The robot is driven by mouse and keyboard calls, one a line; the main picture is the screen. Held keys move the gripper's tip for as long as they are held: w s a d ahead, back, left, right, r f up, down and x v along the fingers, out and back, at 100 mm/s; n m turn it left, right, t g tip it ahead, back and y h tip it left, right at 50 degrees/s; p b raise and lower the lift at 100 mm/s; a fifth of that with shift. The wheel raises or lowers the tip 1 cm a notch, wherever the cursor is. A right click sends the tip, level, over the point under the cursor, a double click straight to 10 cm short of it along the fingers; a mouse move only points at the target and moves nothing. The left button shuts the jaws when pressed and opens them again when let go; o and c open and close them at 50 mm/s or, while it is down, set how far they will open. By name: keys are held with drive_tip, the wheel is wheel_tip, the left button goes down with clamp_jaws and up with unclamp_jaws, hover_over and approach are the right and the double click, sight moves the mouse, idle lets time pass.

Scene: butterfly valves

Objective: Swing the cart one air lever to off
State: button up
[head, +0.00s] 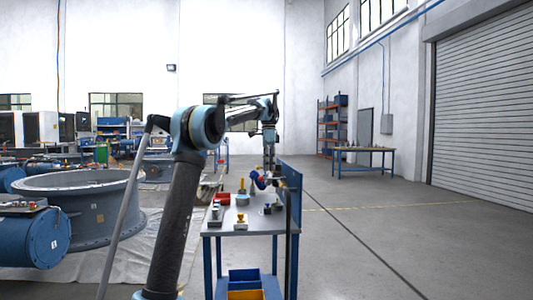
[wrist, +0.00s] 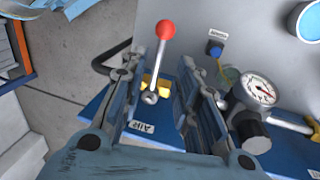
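The air lever (wrist: 158,60) is a silver bar with a red ball knob, in the wrist view. It rises from a brass-coloured valve body (wrist: 163,83) by a blue panel with an "AIR" label (wrist: 141,127). My gripper (wrist: 161,65) is open, one finger on each side of the lever. Gaps show between the lever and both fingers. The knob sticks out beyond the fingertips. In the head view, my gripper (head: 269,160) hangs above the far end of a blue-framed cart (head: 225,228); the lever cannot be made out there.
A pressure gauge (wrist: 258,91) with a black knob (wrist: 250,132) sits close to the right finger. A blue button-like fitting (wrist: 214,49) is on the grey plate.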

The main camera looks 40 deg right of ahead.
wheel_tip(320, 180, up, 8)
drive_tip(key=w+d, duration=0.1)
drive_tip(key=shift+w, duration=0.2)
drive_tip(key=shift+w+a, duration=0.1)
idle(0.6)
